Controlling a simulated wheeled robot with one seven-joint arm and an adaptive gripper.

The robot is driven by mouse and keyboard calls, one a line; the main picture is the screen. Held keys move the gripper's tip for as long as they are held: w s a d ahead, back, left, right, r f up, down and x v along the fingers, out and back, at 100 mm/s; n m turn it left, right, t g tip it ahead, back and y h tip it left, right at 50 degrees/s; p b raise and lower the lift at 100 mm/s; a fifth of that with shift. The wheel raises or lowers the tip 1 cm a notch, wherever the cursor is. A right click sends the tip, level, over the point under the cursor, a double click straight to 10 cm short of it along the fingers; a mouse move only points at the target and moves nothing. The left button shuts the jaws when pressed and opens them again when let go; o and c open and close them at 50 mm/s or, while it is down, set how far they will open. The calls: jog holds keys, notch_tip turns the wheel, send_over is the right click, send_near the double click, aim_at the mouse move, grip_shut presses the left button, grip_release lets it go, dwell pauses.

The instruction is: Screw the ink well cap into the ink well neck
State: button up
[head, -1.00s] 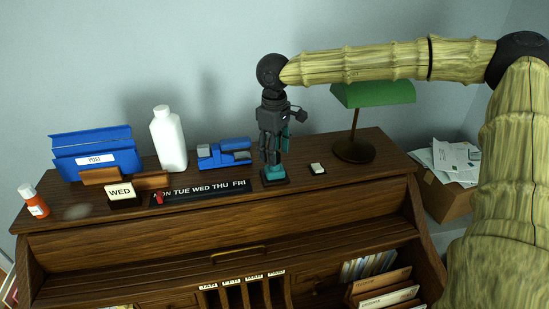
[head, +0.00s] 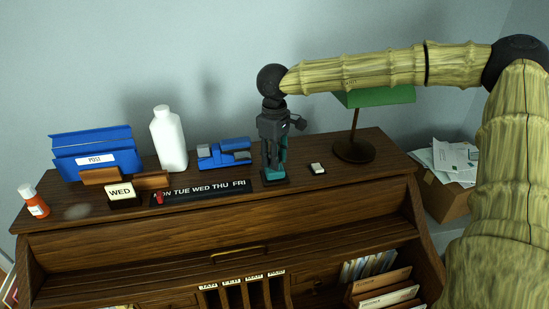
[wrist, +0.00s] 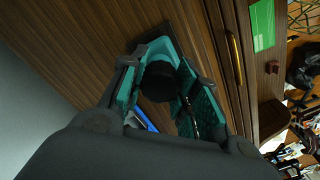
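My gripper (head: 274,172) points straight down over the dark square base of the ink well (head: 286,181), on top of the wooden desk. In the wrist view its teal-padded fingers (wrist: 178,72) stand on both sides of a black round cap (wrist: 157,84). The pads look to be against the cap's sides. The ink well neck is hidden by the fingers and cap, so I cannot see how the cap sits on it.
A small pale block (head: 317,168) lies close to the right, with a green lamp (head: 354,151) behind it. A blue tape dispenser (head: 223,154), white bottle (head: 168,140) and weekday strip (head: 215,190) stand to the left. The desk's front edge is near.

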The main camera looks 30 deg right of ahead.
grip_shut()
jog(key=m, duration=0.3)
jog(key=shift+w+f, duration=0.1)
jog(key=m, duration=0.7)
jog(key=shift+m, duration=0.8)
